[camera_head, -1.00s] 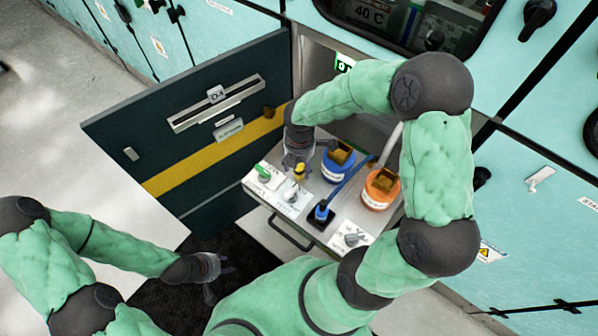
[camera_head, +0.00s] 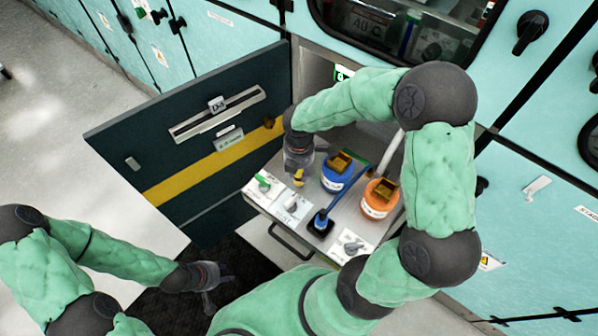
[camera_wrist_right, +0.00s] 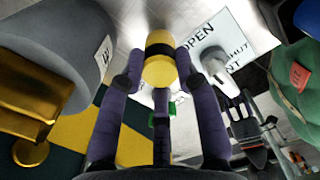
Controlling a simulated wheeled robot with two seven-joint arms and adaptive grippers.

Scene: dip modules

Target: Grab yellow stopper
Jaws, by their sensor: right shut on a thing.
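The yellow stopper (camera_wrist_right: 159,58) has a black band and sits between the fingertips of my right gripper (camera_wrist_right: 156,72) in the right wrist view. The fingers are shut on it. In the head view the stopper (camera_head: 299,178) shows as a small yellow piece below my right gripper (camera_head: 298,165), over the left part of the pulled-out tray (camera_head: 335,222). I cannot tell whether it is clear of the tray. My left gripper (camera_head: 211,278) is far from the tray at lower left, with its fingers apart and nothing between them.
A blue container (camera_head: 337,174) and an orange container (camera_head: 379,200) stand on the tray to the right. A white valve handle (camera_head: 291,204), a green handle (camera_head: 263,181) and a blue-capped fitting (camera_head: 321,222) are close by. An open dark door (camera_head: 190,140) is at left.

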